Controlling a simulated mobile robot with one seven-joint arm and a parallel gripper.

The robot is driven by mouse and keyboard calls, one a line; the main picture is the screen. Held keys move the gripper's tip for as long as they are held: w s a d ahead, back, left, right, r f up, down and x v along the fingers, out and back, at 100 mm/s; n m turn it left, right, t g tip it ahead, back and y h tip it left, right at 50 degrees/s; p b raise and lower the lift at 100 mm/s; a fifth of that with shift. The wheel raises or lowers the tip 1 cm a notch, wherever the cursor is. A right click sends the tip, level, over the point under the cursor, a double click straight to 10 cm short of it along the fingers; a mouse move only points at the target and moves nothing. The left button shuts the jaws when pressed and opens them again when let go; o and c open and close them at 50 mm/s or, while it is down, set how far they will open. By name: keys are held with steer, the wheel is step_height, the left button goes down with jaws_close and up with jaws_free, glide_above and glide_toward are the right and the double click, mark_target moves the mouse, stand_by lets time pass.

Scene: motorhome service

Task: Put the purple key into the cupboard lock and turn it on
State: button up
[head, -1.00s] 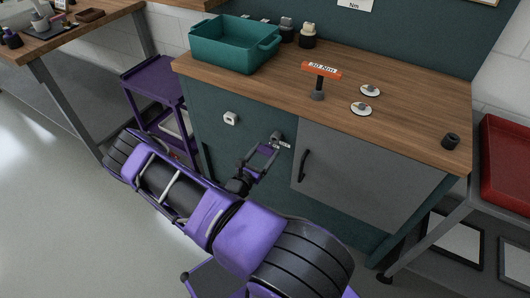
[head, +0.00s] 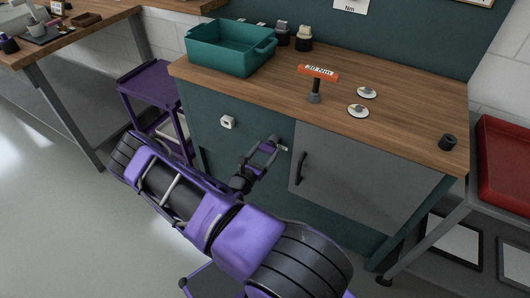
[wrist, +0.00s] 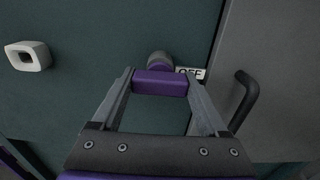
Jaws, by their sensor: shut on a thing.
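My gripper (wrist: 160,84) is shut on the purple key (wrist: 160,82), whose wide purple head lies between the fingertips in the wrist view. It also shows in the head view (head: 267,146), at the cupboard's green front. The cupboard lock (wrist: 160,61), a dark round barrel, is directly beyond the key head and partly covered by it. The key's shaft is hidden, so I cannot tell how deep it sits in the lock. A white label reading OFF (wrist: 192,73) is right of the lock. The grey cupboard door (head: 350,180) is closed.
A black door handle (wrist: 244,100) stands out right of my gripper. A white square fitting (wrist: 28,56) is on the panel to the left. Above, the worktop carries a teal bin (head: 230,48) and an orange-handled torque tool (head: 318,72). A purple trolley (head: 150,80) stands left.

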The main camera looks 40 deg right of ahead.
steer(key=shift+w+d, duration=0.2)
steer(key=shift+d, duration=0.3)
steer(key=o, duration=1.2)
steer(key=shift+o, duration=0.2)
steer(key=shift+a, duration=0.1)
steer(key=v, duration=1.7)
steer(key=shift+a, duration=0.15)
steer(key=shift+r, duration=0.1)
